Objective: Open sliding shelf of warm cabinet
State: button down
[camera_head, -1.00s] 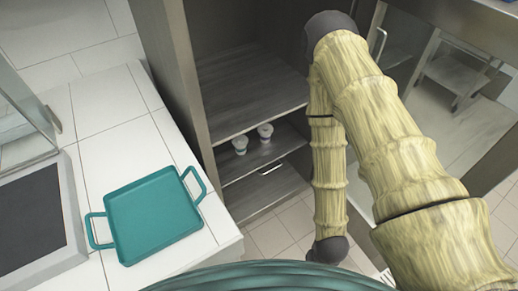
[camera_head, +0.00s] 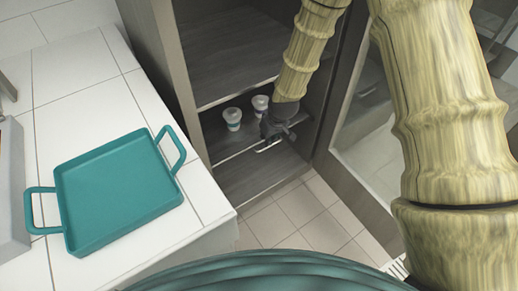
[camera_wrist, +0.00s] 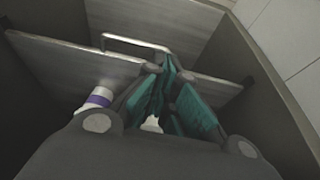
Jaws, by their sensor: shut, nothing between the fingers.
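The warm cabinet (camera_head: 180,80) is open, with dark wood-grain shelves inside. Its lower sliding shelf (camera_head: 240,179) has a thin metal handle (camera_head: 268,147) at the front, also seen in the wrist view (camera_wrist: 135,41). My gripper (camera_head: 272,138) is inside the cabinet opening, right by the handle. In the wrist view my gripper (camera_wrist: 168,66) has its teal fingertips together, close to the handle's right end. Nothing shows between them. I cannot tell whether they touch the handle. The shelf looks pushed in.
Two white cups stand on the level above, one at left (camera_head: 233,118) and one at right (camera_head: 261,102), close to my gripper. A teal tray (camera_head: 118,190) lies on the white counter (camera_head: 75,70). The glass door (camera_head: 365,130) stands open at right. Tiled floor is clear in front.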

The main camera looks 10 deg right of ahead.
jog(key=w+a+f+b, duration=0.1)
jog(key=w+f, duration=0.4)
jog(key=f, duration=0.3)
jog(key=shift+w+a+b, duration=0.35)
jog(key=shift+w, duration=0.05)
dwell(0.4)
